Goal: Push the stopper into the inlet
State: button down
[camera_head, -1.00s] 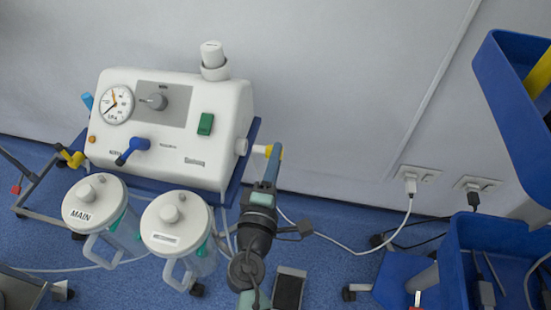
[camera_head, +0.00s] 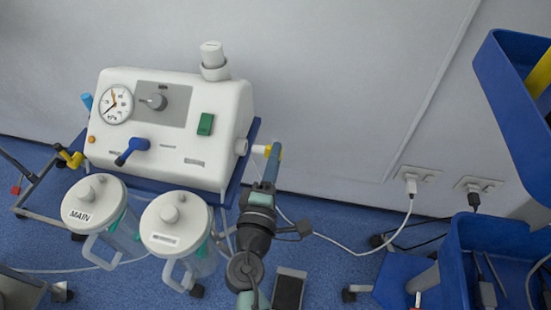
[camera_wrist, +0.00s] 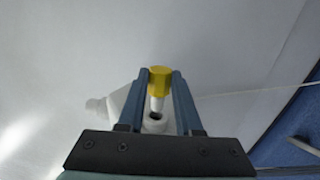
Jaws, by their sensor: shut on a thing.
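The stopper has a yellow cap (camera_head: 279,152) and a white stem (camera_head: 259,149). My gripper (camera_head: 273,155) is shut on the yellow cap, at the right side of the white suction unit (camera_head: 165,172). The stem points left toward the round white inlet (camera_head: 242,146) on the unit's side, with what looks like a small gap. In the wrist view, the yellow cap (camera_wrist: 160,78) is between my two fingertips (camera_wrist: 159,74). The inlet (camera_wrist: 155,126) shows a dark opening just below the stem; exact contact is hard to tell.
Two lidded jars (camera_head: 95,204) (camera_head: 176,224) hang at the unit's front. A white cap (camera_head: 212,55) stands on top of the unit. A white cable (camera_head: 365,250) runs to wall sockets at the right. Blue bins (camera_head: 455,270) stand at the far right. The wall is close behind.

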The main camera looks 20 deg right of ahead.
aim_at(262, 154)
jog(key=shift+w+a+b, duration=0.2)
jog(key=shift+w+a, duration=0.15)
jog(key=shift+a, duration=0.2)
jog(key=shift+w+a+b, duration=0.2)
jog(key=shift+w+a, duration=0.1)
jog(key=shift+a, duration=0.2)
jog(key=shift+w+a, duration=0.2)
jog(key=shift+a, duration=0.1)
jog(key=c, duration=0.5)
grip_release()
jog(key=v, duration=1.3)
